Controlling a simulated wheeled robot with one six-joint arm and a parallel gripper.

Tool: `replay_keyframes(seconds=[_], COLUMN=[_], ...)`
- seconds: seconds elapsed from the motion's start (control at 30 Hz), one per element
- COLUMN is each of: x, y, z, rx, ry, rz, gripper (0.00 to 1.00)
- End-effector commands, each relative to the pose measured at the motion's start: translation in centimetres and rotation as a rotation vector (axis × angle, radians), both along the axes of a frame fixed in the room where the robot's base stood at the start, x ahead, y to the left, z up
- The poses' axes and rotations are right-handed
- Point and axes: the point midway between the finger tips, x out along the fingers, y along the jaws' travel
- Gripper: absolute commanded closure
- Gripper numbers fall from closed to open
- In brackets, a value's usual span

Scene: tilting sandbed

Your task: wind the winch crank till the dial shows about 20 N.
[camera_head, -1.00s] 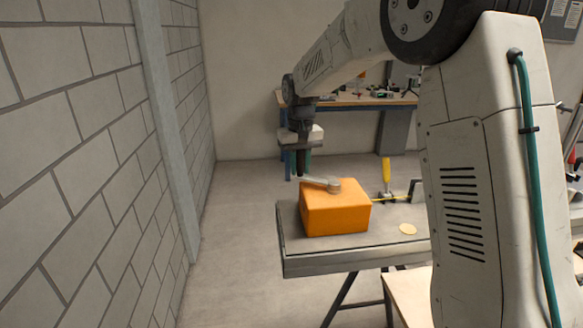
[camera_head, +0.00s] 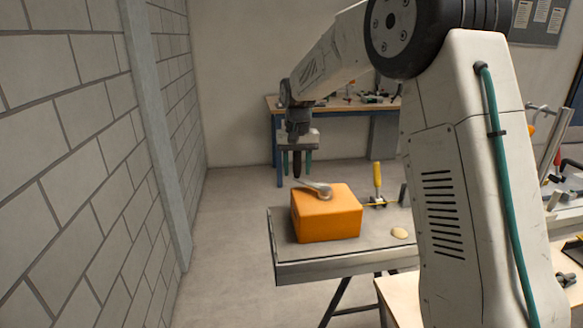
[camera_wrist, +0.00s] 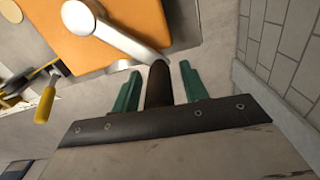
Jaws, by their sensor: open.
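The orange winch box (camera_head: 326,214) sits on the grey bench top. A silver crank arm (camera_head: 318,188) lies across its top, pointing left to a dark upright handle (camera_head: 297,163). In the wrist view the crank arm (camera_wrist: 115,38) runs from its round hub on the orange box (camera_wrist: 50,25) to the dark handle (camera_wrist: 158,86). My gripper (camera_wrist: 160,70) is open, its green fingers on either side of the handle with gaps showing. In the head view my gripper (camera_head: 297,152) is above the crank's outer end. No readable dial face shows.
The grey bench (camera_head: 350,268) also holds a yellow-handled tool (camera_head: 377,180) and a pale round piece (camera_head: 399,233), right of the box. A block wall (camera_head: 80,150) stands to the left. A workbench (camera_head: 335,105) stands behind. Floor between wall and bench is clear.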

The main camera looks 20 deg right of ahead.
Motion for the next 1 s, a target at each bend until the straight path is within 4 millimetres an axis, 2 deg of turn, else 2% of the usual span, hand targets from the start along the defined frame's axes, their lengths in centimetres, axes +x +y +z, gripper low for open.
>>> replay_keyframes(seconds=[0.3, 0.5, 1.0], x=[0.3, 0.4, 0.4], y=[0.0, 0.0, 0.0], z=[4.9, 7.2, 7.7], rx=[0.0, -0.001, 0.0], ry=[-0.005, -0.002, -0.001], rz=[0.0, 0.0, 0.0], gripper=[0.56, 0.56, 0.56])
